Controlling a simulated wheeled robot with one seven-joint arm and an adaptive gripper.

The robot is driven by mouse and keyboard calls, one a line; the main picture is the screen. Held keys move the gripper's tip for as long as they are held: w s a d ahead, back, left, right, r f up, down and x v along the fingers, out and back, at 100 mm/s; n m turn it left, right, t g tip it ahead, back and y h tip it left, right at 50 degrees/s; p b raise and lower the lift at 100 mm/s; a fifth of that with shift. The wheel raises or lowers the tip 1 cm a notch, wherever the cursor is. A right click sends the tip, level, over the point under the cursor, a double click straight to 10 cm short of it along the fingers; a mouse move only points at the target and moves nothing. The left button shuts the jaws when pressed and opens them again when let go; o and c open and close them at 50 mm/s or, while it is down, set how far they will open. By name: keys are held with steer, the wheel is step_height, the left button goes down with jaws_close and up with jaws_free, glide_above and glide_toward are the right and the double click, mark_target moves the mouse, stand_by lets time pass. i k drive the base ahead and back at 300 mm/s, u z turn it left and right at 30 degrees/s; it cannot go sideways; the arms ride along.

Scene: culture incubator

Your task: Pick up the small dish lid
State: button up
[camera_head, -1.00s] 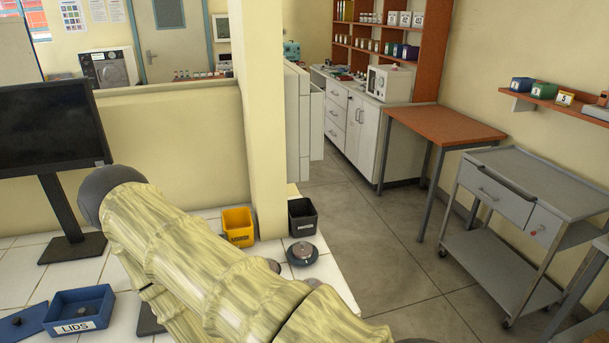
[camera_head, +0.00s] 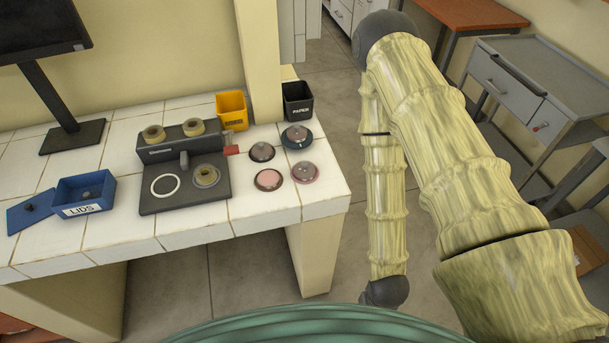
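Several small round dishes stand on the right end of the white tiled bench: a dark one (camera_head: 262,152), a pink one with a dark rim (camera_head: 268,180), a pink one under a clear cover (camera_head: 304,172), and a dark one with a grey domed top (camera_head: 297,136). I cannot tell which piece is the small dish lid. A blue box labelled LIDS (camera_head: 85,210) stands on the left, with a small grey thing in it. My arm hangs at the right, beside the bench; my gripper is not in view.
A grey device (camera_head: 140,200) with round rolls stands mid-bench. A flat blue cover (camera_head: 30,208) lies beside the LIDS box. A yellow bin (camera_head: 232,107) and black bin (camera_head: 298,100) stand by the pillar (camera_head: 260,70). A monitor stand (camera_head: 72,137) is at the back left.

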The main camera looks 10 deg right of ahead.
mark_target(93, 193)
steer(key=u, duration=0.25)
steer(key=k, duration=0.2)
steer(key=u, duration=0.9)
steer(key=i, duration=0.45)
steer(key=z, duration=1.4)
steer(key=k, duration=0.5)
steer(key=u, duration=0.65)
